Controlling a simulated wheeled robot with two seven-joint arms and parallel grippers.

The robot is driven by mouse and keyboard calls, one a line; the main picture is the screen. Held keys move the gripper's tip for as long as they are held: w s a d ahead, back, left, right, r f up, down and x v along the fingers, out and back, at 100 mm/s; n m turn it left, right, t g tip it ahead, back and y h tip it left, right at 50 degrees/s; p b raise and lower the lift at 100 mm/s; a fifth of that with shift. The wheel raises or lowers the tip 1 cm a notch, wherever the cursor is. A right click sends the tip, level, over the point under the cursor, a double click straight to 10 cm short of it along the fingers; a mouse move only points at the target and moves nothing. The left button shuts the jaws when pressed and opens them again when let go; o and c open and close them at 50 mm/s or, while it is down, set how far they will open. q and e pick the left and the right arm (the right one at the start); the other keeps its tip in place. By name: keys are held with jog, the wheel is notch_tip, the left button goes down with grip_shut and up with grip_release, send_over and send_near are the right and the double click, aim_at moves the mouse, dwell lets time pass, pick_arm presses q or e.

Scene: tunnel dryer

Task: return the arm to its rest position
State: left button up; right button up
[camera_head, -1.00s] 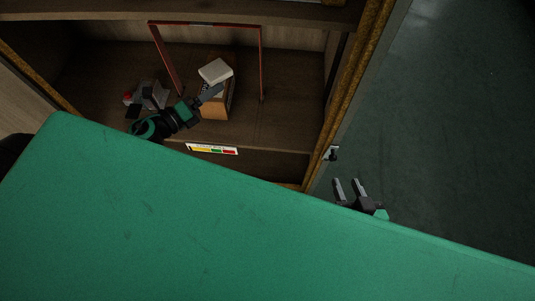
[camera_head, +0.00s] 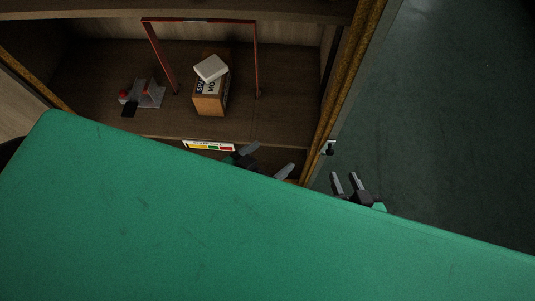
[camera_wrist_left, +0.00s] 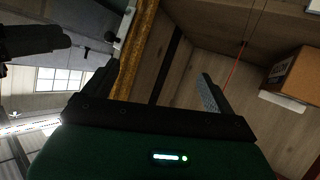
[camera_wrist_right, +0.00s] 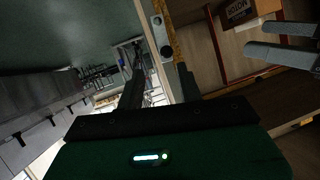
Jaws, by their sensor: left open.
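My left gripper (camera_head: 266,160) is open and empty, in front of the cabinet's front edge. Its arm is mostly hidden behind the green surface. Its spread fingers also show in the left wrist view (camera_wrist_left: 150,90) with nothing between them. My right gripper (camera_head: 345,181) is to the right, outside the cabinet, with its fingers apart and nothing between them.
Inside the cabinet (camera_head: 285,120) stand a brown lettered box (camera_head: 209,104) with a white block (camera_head: 211,68) on top, a red frame (camera_head: 257,60) and a grey-and-red item (camera_head: 147,94). A green surface (camera_head: 200,220), perhaps my own body, fills the foreground. Floor at right is clear.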

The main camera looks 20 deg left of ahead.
dwell(0.3)
